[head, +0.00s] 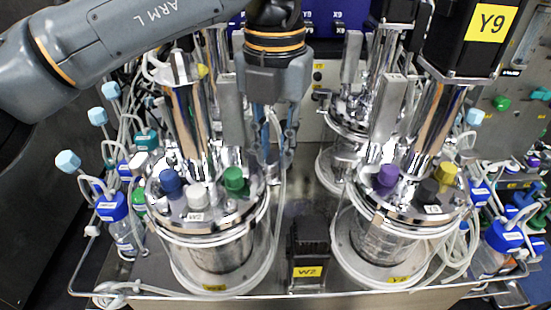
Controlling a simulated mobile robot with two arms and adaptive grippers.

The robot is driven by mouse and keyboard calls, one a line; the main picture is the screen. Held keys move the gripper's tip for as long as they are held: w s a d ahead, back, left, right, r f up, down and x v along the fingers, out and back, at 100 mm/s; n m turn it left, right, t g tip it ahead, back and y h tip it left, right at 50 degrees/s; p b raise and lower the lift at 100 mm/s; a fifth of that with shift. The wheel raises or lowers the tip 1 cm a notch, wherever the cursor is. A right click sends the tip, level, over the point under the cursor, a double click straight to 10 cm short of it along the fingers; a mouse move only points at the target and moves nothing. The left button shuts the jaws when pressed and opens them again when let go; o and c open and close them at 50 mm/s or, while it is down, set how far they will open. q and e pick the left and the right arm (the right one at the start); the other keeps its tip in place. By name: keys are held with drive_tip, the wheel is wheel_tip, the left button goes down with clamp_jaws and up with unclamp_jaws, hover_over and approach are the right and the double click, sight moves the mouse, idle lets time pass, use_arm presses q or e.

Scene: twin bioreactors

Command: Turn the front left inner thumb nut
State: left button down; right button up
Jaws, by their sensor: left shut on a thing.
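The left bioreactor vessel (217,250) stands at the front left, with a shiny metal lid (208,219) carrying blue, white and green caps. My left arm comes in from the upper left, and its gripper (274,160) points down at the inner right side of this lid, behind the green cap (235,181). Its fingers are closed on a small part at the lid's edge, which appears to be the inner thumb nut. The nut itself is hidden by the fingers and tubing. My right gripper is out of view.
The right bioreactor vessel (385,240) has purple, black and yellow caps. A black block labelled W2 (308,255) stands between the vessels. Blue-capped bottles (117,215) and loose tubes crowd the left side. A tall black motor marked Y9 (475,35) rises at the upper right.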

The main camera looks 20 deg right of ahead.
sight(274, 155)
use_arm(q)
drive_tip(key=shift+n+b, duration=0.95)
drive_tip(key=shift+n, duration=0.55)
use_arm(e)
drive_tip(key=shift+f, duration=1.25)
use_arm(q)
drive_tip(key=shift+r, duration=0.1)
drive_tip(key=c, duration=1.2)
unclamp_jaws()
wheel_tip(274, 155, up, 12)
drive_tip(key=shift+f, duration=0.1)
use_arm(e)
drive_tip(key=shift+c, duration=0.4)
